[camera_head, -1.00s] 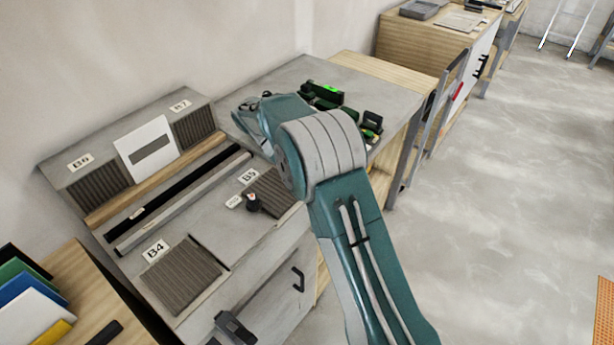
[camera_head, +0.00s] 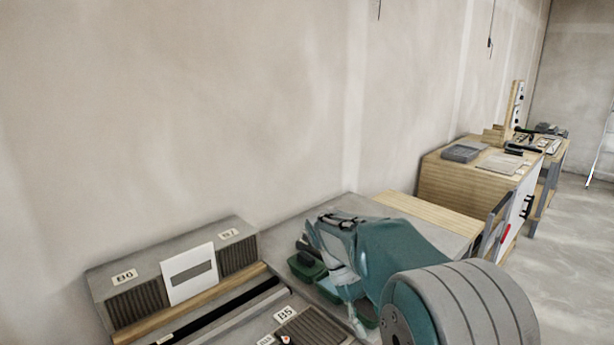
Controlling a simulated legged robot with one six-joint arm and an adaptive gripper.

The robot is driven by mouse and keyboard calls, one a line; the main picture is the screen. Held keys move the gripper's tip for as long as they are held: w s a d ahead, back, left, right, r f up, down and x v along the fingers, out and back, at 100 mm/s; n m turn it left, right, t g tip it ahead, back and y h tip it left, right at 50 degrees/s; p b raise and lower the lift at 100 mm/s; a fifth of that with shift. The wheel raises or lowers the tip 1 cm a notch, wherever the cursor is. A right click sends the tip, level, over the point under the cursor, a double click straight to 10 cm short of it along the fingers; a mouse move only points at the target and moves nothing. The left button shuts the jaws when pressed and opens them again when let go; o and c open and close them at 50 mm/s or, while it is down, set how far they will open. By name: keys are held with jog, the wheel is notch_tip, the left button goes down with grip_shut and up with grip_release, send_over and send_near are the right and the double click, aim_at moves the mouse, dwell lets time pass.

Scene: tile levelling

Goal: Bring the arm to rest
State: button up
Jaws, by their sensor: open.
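My teal and grey arm reaches in from the lower right over the grey workbench (camera_head: 289,220). My gripper (camera_head: 318,262) is at the arm's far end, above the bench top and beside the green bins (camera_head: 306,268). Its fingers are partly hidden by the arm, and it looks open with nothing seen in it. The large grey-banded joint of my arm fills the lower right and hides part of the bench.
A grey console with labelled slots (camera_head: 122,277) and a white card (camera_head: 190,274) stands at the left. A wooden bench (camera_head: 460,190) stands further back, with a grey tray (camera_head: 462,152) on it. A plain wall runs behind. Floor is clear at right.

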jog(key=s+d+r+m+t+y, duration=0.1)
jog(key=s+r+m+t+y, duration=0.1)
jog(key=s+t, duration=0.3)
jog(key=s+d+r+m+t+y, duration=0.2)
jog(key=s+t, duration=0.4)
jog(key=s, duration=0.8)
jog(key=m+y, duration=0.1)
jog(key=m, duration=0.1)
jog(key=shift+s+d+r+m, duration=0.2)
jog(key=shift+s+r+m, duration=0.1)
jog(key=shift+m, duration=0.1)
